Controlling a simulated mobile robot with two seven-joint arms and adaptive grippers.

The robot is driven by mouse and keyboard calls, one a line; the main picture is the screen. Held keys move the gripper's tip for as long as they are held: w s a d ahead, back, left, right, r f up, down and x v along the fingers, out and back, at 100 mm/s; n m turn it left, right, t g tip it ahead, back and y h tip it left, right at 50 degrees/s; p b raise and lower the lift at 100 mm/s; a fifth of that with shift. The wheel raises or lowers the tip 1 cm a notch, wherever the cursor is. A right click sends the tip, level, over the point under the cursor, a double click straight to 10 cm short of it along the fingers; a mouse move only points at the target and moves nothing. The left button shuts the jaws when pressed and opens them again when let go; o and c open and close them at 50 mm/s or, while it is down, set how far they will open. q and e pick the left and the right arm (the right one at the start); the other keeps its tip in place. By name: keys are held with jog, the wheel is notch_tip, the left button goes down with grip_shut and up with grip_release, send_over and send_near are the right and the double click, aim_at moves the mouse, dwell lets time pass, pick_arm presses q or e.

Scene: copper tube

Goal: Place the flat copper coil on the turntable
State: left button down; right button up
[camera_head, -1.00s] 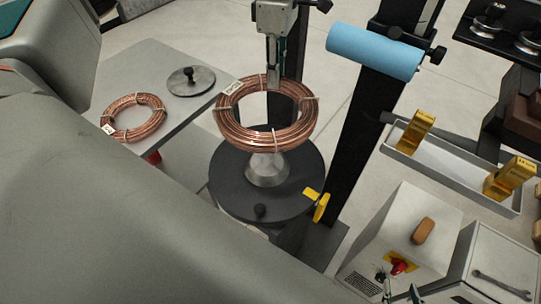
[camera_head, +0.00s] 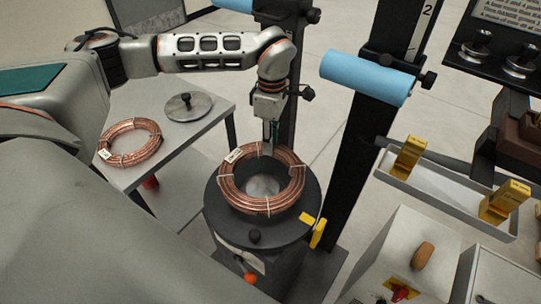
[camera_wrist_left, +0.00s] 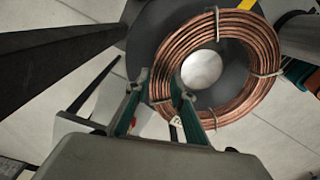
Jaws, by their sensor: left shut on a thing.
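A copper coil (camera_head: 262,205) with pale ties and a tag is over the round dark turntable (camera_head: 228,228). Its opening surrounds the pale central hub (camera_head: 262,186), which also shows through the ring in the left wrist view (camera_wrist_left: 202,69). The coil looks roughly level and close to the plate. I cannot tell whether it touches. My left gripper (camera_head: 268,150) reaches down from above and is shut on the far side of the coil (camera_wrist_left: 240,104). In the left wrist view its fingers (camera_wrist_left: 157,88) straddle the ring. My right gripper is not in view.
A second, smaller copper coil (camera_head: 130,157) and a grey disc with a black knob (camera_head: 188,106) lie on a side table (camera_head: 190,140). A yellow clamp (camera_head: 318,232) is at the turntable's edge. A black post with a blue roller (camera_head: 366,78) and a tray (camera_head: 440,180) stand right.

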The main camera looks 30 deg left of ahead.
pick_arm(q)
jog(key=shift+f, duration=2.9)
jog(key=shift+f, duration=0.15)
jog(key=c, duration=1.7)
grip_release()
jog(key=r, duration=1.2)
jog(key=shift+w+r, duration=0.1)
jog(key=shift+w, duration=0.2)
